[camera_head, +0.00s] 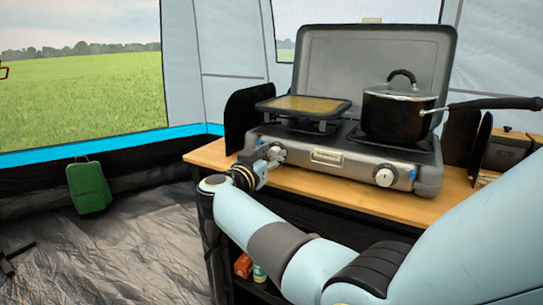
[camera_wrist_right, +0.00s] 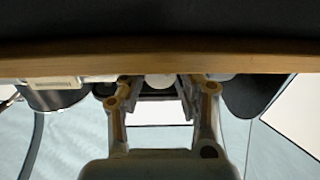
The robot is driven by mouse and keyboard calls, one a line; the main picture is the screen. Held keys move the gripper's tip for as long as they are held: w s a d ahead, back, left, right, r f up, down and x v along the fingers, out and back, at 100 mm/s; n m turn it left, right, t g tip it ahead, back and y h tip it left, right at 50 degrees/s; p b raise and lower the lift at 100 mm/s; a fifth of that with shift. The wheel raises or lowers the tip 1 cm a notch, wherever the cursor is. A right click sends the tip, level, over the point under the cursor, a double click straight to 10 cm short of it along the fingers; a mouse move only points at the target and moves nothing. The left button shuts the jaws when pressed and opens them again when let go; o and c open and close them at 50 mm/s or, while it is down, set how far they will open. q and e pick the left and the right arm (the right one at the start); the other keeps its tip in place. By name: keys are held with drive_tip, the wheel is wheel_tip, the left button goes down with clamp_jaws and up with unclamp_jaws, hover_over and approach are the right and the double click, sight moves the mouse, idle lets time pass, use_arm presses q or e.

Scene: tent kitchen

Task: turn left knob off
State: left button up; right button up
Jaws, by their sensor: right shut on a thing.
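The camping stove (camera_head: 327,158) stands on the wooden counter with its grey lid up. My right gripper (camera_head: 272,157) is at the left end of the stove's front panel and covers most of the left knob there. In the right wrist view a pale round part, the left knob (camera_wrist_right: 160,81), shows between the fingers of my right gripper (camera_wrist_right: 160,88), which is shut on it. The knob's pointer is hidden, so I cannot tell its setting. The right knob (camera_head: 385,177) is light-coloured and uncovered. My left gripper is not in view.
A griddle pan (camera_head: 303,106) sits on the left burner and a black lidded pot (camera_head: 396,113) on the right, its handle pointing right. The counter edge (camera_head: 340,205) is close below the gripper. A green case (camera_head: 89,186) stands on the floor at left.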

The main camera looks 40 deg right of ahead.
drive_tip(key=shift+s+f+m, duration=0.1)
drive_tip(key=shift+m, duration=3.1)
drive_tip(key=o, duration=1.1)
drive_tip(key=shift+o, duration=0.2)
drive_tip(key=v, duration=0.7)
drive_tip(key=shift+a, duration=0.2)
drive_tip(key=shift+s+f, duration=0.1)
drive_tip(key=shift+c, duration=0.3)
